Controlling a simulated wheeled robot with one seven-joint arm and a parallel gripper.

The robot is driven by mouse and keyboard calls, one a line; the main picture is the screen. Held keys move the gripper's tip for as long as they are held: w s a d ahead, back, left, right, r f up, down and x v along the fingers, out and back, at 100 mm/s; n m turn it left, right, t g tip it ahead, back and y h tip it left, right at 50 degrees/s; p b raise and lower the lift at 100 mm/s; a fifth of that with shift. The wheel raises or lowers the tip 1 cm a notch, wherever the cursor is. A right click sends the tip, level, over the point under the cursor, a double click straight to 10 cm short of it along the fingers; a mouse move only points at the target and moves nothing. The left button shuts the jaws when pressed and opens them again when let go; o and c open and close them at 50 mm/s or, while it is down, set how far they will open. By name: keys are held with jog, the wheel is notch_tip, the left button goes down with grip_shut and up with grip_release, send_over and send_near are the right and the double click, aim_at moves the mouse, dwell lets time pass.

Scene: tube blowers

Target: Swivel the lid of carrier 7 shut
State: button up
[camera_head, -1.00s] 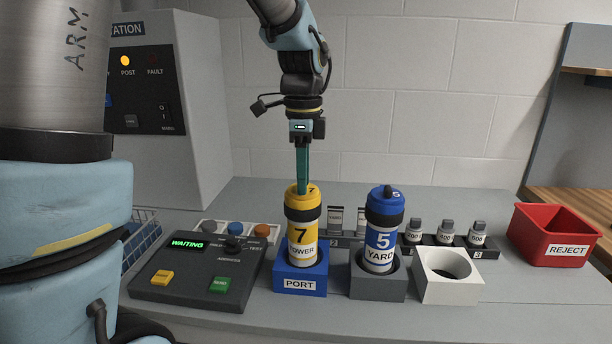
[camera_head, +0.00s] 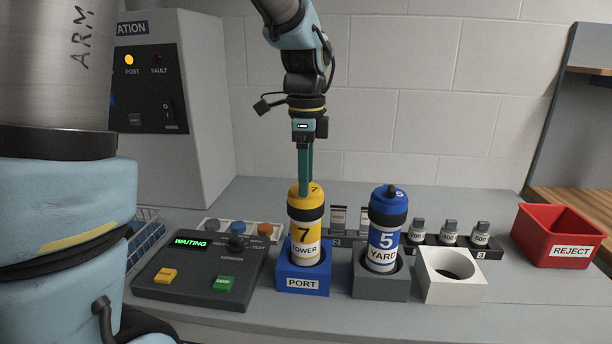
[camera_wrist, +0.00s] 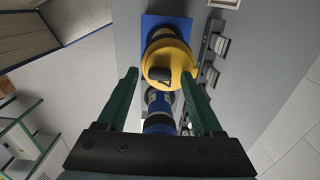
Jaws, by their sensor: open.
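Carrier 7 (camera_head: 307,228) is a yellow cylinder with dark bands and a white label. It stands upright in the blue block marked PORT (camera_head: 303,279). Its yellow lid (camera_head: 316,190) is on top; the wrist view shows the lid (camera_wrist: 181,57) as a round disc with a dark knob (camera_wrist: 160,75). I cannot tell how far the lid is turned. My gripper (camera_head: 305,192) points straight down over the lid. In the wrist view its green fingers (camera_wrist: 159,73) are apart, one on each side of the knob, with no clear contact.
Blue carrier 5 (camera_head: 383,240) stands close to the right in a grey holder (camera_head: 380,287). An empty white holder (camera_head: 437,290) and red REJECT bin (camera_head: 551,246) are further right. A control panel (camera_head: 190,283) reading WAITING lies left. Small labelled weights (camera_head: 450,232) stand behind.

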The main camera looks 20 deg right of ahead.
jog(key=shift+r, duration=0.1)
notch_tip(320, 180, up, 11)
jog(key=b, duration=0.2)
jog(key=shift+f, duration=0.2)
jog(key=w+a+f+n, duration=0.3)
jog(key=a+f+n, duration=0.7)
jog(key=a+f, duration=0.2)
jog(key=s+a+f+n, duration=0.3)
jog(key=a+f+n, duration=0.2)
jog(key=a+n, duration=0.1)
jog(key=s+a+f+n+t, duration=0.1)
jog(key=s+a+f+n, duration=0.1)
jog(key=a+f+n, duration=0.3)
jog(key=shift+s+a+n+t, duration=0.35)
jog(key=shift+a+n, duration=0.25)
jog(key=shift+a, duration=0.3)
jog(key=shift+r, duration=0.1)
jog(key=shift+c, duration=0.3)
